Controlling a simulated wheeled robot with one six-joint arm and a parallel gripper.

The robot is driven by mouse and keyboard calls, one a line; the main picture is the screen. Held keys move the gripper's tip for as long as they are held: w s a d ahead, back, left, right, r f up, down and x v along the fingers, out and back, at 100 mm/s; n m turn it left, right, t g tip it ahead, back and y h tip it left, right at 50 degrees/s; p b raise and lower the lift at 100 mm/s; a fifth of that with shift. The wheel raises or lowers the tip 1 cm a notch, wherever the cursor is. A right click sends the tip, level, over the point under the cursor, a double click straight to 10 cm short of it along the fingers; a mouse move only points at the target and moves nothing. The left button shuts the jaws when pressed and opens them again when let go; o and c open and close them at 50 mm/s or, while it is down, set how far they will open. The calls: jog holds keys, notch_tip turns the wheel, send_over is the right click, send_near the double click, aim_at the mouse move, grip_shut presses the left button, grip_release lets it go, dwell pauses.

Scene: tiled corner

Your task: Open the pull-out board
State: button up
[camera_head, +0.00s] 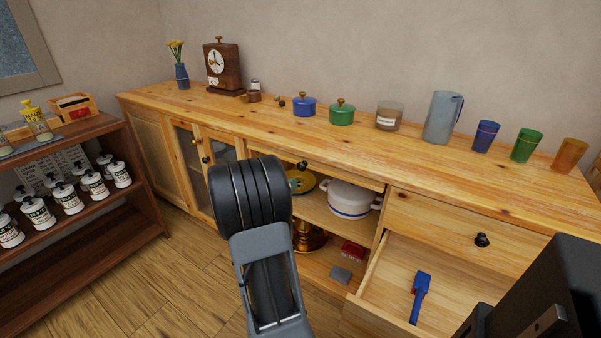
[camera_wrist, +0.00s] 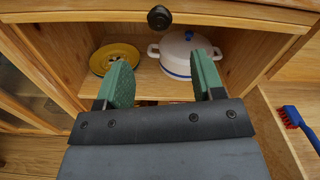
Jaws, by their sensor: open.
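The pull-out board (camera_head: 340,175) is a thin wooden front under the sideboard's top, above an open shelf bay. It looks pushed in. Its round black knob (camera_head: 303,165) shows just right of my arm in the head view. In the wrist view the knob (camera_wrist: 159,17) is at the top centre, on the board's front edge (camera_wrist: 225,17). My gripper (camera_wrist: 163,78) has two green fingers spread wide with nothing between them. The fingers are below the knob in the picture and apart from it. My arm hides the gripper in the head view.
In the bay are a white pot (camera_head: 350,199) and a yellow plate (camera_wrist: 114,58). To the right, a drawer (camera_head: 385,275) stands open with a blue-and-red brush (camera_head: 420,296) inside. Pots and cups stand on the sideboard top (camera_head: 270,125). A dark shelf (camera_head: 100,215) with bottles is at left.

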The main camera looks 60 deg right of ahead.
aim_at(300, 169)
jog(key=d+b, duration=0.1)
jog(key=d, duration=0.9)
jog(key=shift+d, duration=0.25)
grip_shut()
